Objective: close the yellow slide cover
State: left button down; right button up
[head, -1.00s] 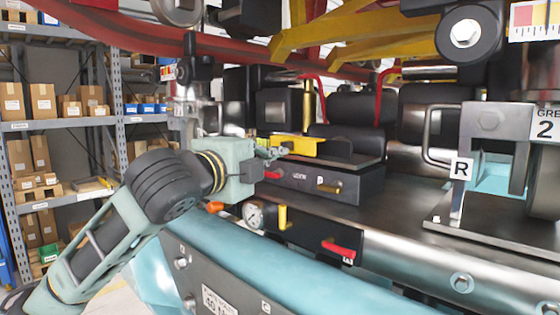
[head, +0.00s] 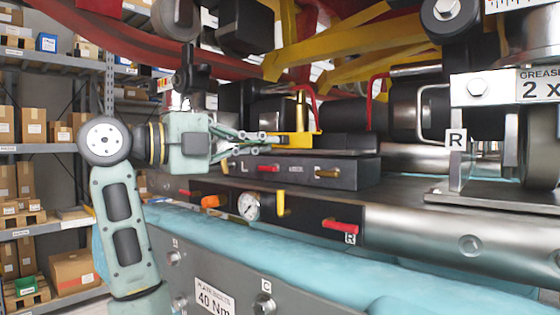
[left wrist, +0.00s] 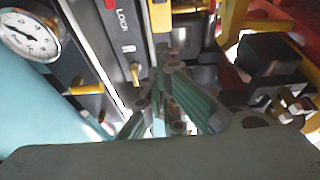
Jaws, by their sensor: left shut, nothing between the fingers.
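The yellow slide cover (head: 292,139) sits on top of the dark box (head: 345,172) in the middle of the head view, with a yellow upright (head: 301,117) at its right part. My left gripper (head: 262,139) comes in from the left and is shut and empty, its tips at the left end of the cover. I cannot tell whether they touch it. In the left wrist view the closed fingers (left wrist: 157,85) point up the picture beside the dark panel. Yellow parts (left wrist: 235,22) show at the upper right there; which is the cover is unclear. My right gripper is not in view.
Red handles (head: 340,224), a gauge (head: 249,206) and a small yellow lever (head: 281,203) lie below the box. Yellow beams (head: 370,45) and a red tube (head: 110,40) cross above. A grey bracket marked R (head: 480,88) stands at right. Shelves (head: 35,148) fill the left.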

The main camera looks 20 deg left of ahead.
aim_at(306, 144)
pick_arm(q)
jog(key=p+x, duration=0.4)
jog(key=x, duration=0.6)
jog(key=shift+d+r+p, duration=0.2)
jog(key=shift+p, duration=0.2)
jog(key=a+p, duration=0.1)
jog(key=w+a, duration=0.1)
jog(key=a, duration=0.1)
jog(key=shift+a+p, duration=0.15)
jog(key=shift+p, duration=0.25)
jog(key=shift+w+a+f, duration=0.1)
jog(key=shift+a+f, duration=0.1)
jog(key=shift+a, duration=0.35)
jog(key=shift+w+d, duration=0.1)
jog(key=shift+d, duration=0.15)
jog(key=shift+w+a, duration=0.1)
jog(key=shift+a, duration=0.25)
jog(key=a, duration=0.2)
jog(key=w+a, duration=0.1)
jog(key=a, duration=0.1)
jog(key=w+a, duration=0.1)
jog(key=a, duration=0.1)
jog(key=shift+w+a, duration=0.1)
jog(key=shift+a, duration=0.2)
jog(key=shift+d+r, duration=0.1)
jog(key=shift+d, duration=0.1)
jog(key=shift+a, duration=0.1)
